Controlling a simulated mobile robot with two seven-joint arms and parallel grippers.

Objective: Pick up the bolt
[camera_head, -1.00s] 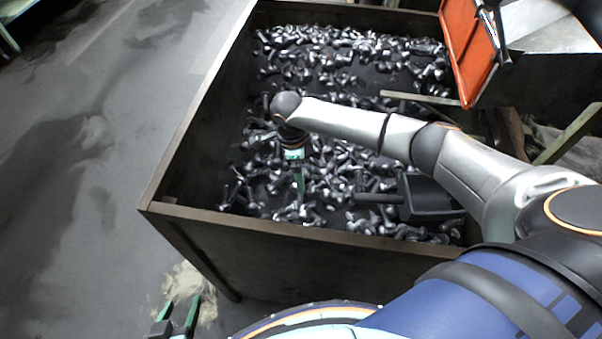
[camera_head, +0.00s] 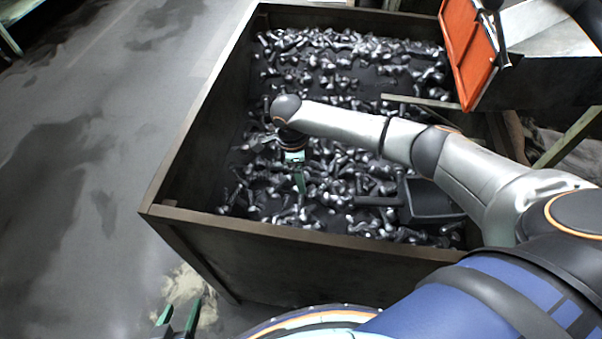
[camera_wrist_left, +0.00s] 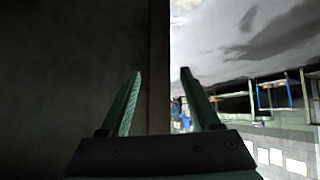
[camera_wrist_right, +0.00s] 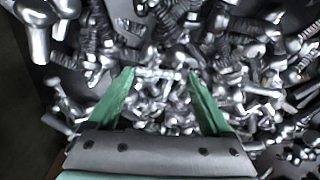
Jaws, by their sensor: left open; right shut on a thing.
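Many loose silver, threaded bolts (camera_head: 345,190) lie heaped in a large dark metal bin (camera_head: 300,236). My right gripper (camera_head: 300,185) points down into the heap in the head view. In the right wrist view my right gripper (camera_wrist_right: 160,73) has its green fingers shut on a bolt (camera_wrist_right: 155,74) that lies across between the fingertips; its outline is hard to separate from the bolts behind it. My left gripper (camera_head: 181,308) is open and empty, low outside the bin. It also shows in the left wrist view (camera_wrist_left: 161,72), beside a dark wall.
A dark scoop-like tray (camera_head: 432,200) with a handle lies on the bolts at the bin's right. An orange panel (camera_head: 468,52) and a metal chute stand at the bin's back right. Grey floor to the left is clear.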

